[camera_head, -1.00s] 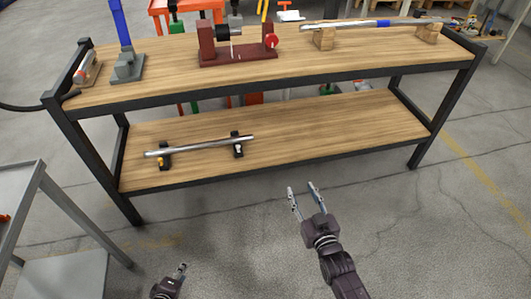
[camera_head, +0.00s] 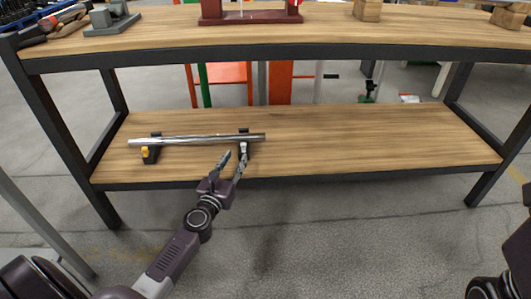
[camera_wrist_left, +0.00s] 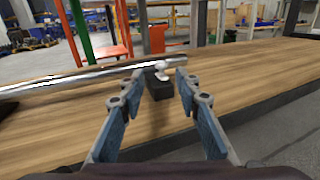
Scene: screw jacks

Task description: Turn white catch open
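A shiny metal rod (camera_head: 190,140) lies across two dark supports on the lower wooden shelf. The left support (camera_head: 149,155) carries a yellow catch (camera_head: 145,152). The right support (camera_head: 243,152) carries the white catch (camera_wrist_left: 161,70), which in the left wrist view stands up at the rod's near side on the dark block (camera_wrist_left: 160,88). My left gripper (camera_head: 234,154) is open and empty, with its fingers short of the right support and on either side of the catch in the wrist view. Of my right arm only dark parts show at the right edge; its fingers are out of view.
The upper shelf (camera_head: 300,33) hangs over the lower shelf (camera_head: 350,135), with black frame legs at both ends. A red fixture (camera_head: 250,14) stands on the upper shelf. The lower shelf right of the rod is clear.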

